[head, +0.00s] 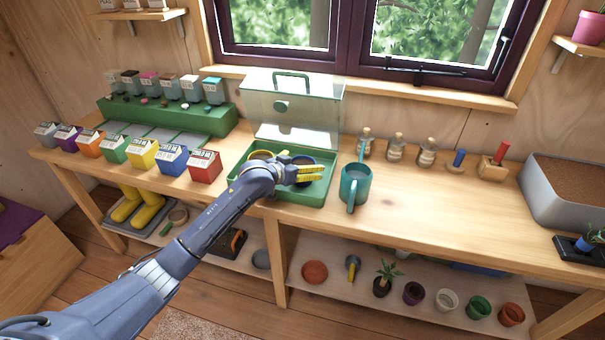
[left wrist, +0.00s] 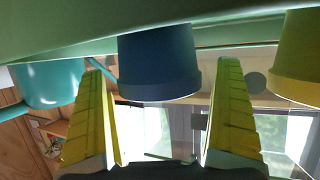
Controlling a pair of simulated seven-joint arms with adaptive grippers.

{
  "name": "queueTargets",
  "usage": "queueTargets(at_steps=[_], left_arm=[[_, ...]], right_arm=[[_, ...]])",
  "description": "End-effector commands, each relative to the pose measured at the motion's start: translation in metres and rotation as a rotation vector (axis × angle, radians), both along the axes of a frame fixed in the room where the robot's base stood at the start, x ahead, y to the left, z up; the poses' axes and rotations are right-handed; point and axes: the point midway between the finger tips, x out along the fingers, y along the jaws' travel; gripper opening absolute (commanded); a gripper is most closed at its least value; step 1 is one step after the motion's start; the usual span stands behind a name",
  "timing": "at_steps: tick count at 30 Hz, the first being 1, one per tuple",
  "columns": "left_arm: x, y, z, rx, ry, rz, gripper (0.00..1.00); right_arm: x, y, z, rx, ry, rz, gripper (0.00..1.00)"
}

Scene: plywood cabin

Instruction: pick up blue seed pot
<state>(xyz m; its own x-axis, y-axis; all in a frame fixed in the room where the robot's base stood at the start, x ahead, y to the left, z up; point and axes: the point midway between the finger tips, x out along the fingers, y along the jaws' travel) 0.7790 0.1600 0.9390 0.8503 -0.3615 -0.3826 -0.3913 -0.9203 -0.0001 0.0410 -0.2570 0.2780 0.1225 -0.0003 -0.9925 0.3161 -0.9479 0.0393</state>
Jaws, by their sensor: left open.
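The blue seed pot (left wrist: 160,62) stands in the green tray (head: 312,197) on the bench; its dark rim (head: 303,159) shows just behind my left gripper in the head view. My left gripper (head: 312,174) is open, its yellow fingers over the tray. In the left wrist view, which is upside down, the fingers lie to either side of the blue pot, with a gap between each finger and the pot. A yellow pot (left wrist: 298,60) stands beside the blue one, partly hidden by my wrist in the head view. My right gripper is out of view.
A teal watering mug (head: 355,184) stands close to the tray's right side. A clear lid (head: 292,105) with a green handle stands up behind the tray. A row of coloured seed boxes (head: 173,160) is to the left. The bench right of the mug is clear at the front.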

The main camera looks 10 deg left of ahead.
Motion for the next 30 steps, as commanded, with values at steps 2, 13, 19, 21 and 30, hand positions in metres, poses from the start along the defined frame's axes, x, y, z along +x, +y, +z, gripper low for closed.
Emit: queueTargets(at_steps=[2,13,19,21,30], left_arm=[[0.0021,-0.0015,-0.0009,0.0,0.0,-0.001,1.0],[0.0025,-0.0016,-0.0014,0.0,0.0,-0.001,0.87],[0.0025,-0.0015,-0.0015,0.0,0.0,-0.001,0.64],[0.0025,-0.0015,-0.0015,0.0,0.0,-0.001,0.56],[0.0027,-0.0016,-0.0003,-0.001,-0.002,-0.001,0.28]], right_arm=[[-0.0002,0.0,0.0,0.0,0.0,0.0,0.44],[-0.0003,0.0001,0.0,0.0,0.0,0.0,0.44],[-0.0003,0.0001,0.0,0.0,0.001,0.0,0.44],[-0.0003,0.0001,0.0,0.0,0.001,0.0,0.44],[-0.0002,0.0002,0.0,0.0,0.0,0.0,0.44]])
